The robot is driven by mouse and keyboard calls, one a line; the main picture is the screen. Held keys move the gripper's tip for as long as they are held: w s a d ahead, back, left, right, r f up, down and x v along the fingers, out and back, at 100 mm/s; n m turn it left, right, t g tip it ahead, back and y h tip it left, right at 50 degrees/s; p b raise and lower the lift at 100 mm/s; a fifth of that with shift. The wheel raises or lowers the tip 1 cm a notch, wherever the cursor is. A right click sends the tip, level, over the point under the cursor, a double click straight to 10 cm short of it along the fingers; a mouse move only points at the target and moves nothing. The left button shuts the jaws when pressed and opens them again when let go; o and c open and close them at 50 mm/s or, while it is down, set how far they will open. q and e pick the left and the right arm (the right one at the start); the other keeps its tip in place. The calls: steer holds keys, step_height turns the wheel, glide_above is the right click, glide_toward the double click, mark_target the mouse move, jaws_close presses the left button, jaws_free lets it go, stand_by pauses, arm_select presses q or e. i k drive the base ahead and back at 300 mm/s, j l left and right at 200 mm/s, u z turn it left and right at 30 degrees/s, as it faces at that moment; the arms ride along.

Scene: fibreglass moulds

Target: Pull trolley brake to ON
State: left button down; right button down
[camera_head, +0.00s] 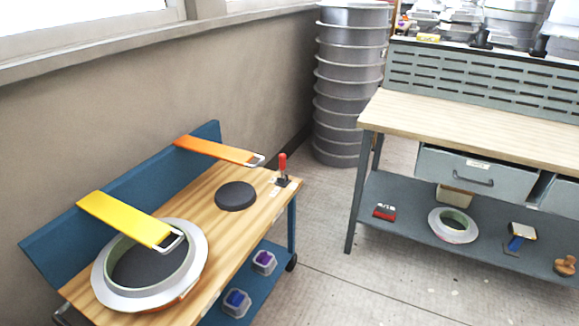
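The trolley (250,213) stands at the lower left, with a wooden top, a blue back panel and a blue lower shelf. A small lever with a red handle (282,164) stands nearly upright on a dark base at the top's far right corner. I take this for the brake. White labels (273,192) lie beside its base, too small to read, so I cannot tell which position is ON. Neither of my grippers is in view.
On the trolley are a ring-shaped mould (107,287), a dark disc (235,196), a yellow strap (122,219) and an orange strap (212,150) reaching over the top. A workbench (480,122) stands right. Stacked grey rings (348,95) stand behind. Floor (325,245) between is clear.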

mark_target(282, 157)
steer(key=i+l+u, duration=0.35)
steer(key=i+l, duration=0.4)
